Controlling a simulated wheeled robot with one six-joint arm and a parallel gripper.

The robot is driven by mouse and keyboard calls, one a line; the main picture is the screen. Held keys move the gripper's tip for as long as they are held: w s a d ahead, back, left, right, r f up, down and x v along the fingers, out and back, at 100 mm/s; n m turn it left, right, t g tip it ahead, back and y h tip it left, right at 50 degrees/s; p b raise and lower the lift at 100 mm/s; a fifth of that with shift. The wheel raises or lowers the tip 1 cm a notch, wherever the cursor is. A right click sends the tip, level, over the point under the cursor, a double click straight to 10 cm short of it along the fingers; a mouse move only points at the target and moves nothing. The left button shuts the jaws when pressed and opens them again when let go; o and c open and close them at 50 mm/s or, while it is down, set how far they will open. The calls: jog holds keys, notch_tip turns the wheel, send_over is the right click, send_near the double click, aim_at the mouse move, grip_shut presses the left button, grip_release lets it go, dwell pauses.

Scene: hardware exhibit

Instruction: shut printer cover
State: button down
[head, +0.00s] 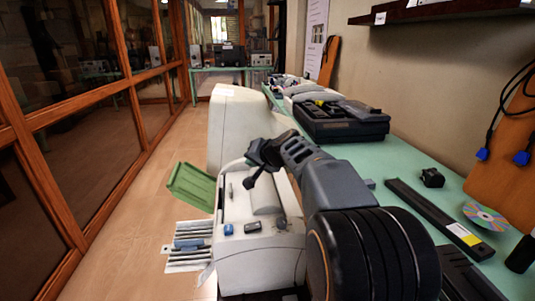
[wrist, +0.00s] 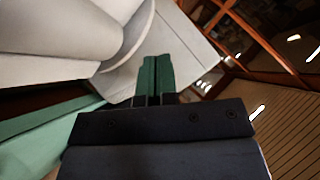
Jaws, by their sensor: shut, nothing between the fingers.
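The white printer (head: 258,240) stands in the lower middle of the head view, with buttons on its top and an inner white rounded part showing. A tall, pale panel (head: 238,125) rises upright behind it and looks like the raised printer cover; its hinge is hidden. My gripper (head: 250,180) is above the printer, in front of that panel. In the wrist view its green fingers (wrist: 157,62) are together and empty. White curved and flat surfaces (wrist: 125,50) of the printer lie beyond the fingertips. I cannot tell whether the fingers touch them.
A green flap (head: 192,187) sticks out left of the printer, above slotted grey strips (head: 188,245). A green table (head: 410,165) on the right holds a dark machine (head: 338,122), a long black bar (head: 430,210) and a disc (head: 485,216). The wooden floor (head: 150,190) at left is clear.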

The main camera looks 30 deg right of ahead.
jog(key=w+a+f+n+g+h, duration=0.1)
jog(key=a+f+h, duration=0.1)
jog(key=a+f, duration=0.15)
jog(key=b, duration=0.2)
send_over(229, 201)
jog(key=f, duration=0.5)
jog(key=shift+s+d, duration=0.2)
jog(key=shift+d, duration=0.15)
jog(key=shift+w+a+f+b, duration=0.15)
jog(key=shift+a+f+b, duration=0.2)
jog(key=shift+f+b, duration=0.35)
jog(key=shift+f, duration=0.1)
